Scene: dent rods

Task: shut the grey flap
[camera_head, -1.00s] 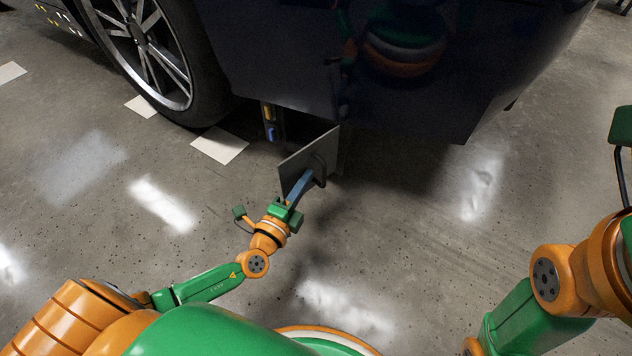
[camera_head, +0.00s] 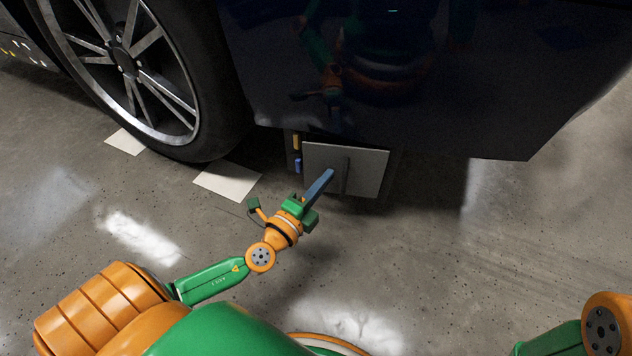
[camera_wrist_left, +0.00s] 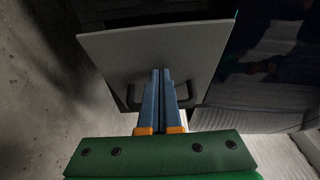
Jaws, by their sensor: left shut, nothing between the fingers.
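The grey flap (camera_head: 368,168) is a flat square plate under the dark car body, its face turned towards me. A dark handle (camera_head: 346,176) stands upright on it. My left gripper (camera_head: 329,174) is shut and empty, its blue fingers pointing at the flap just left of the handle. In the left wrist view the fingertips (camera_wrist_left: 160,74) lie in front of the flap (camera_wrist_left: 150,48), between the dark ends of the handle; they look to be at its face, but I cannot tell if they press on it. The right gripper is out of view.
White sheets (camera_head: 228,181) lie by the tyre. The floor in front is clear.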

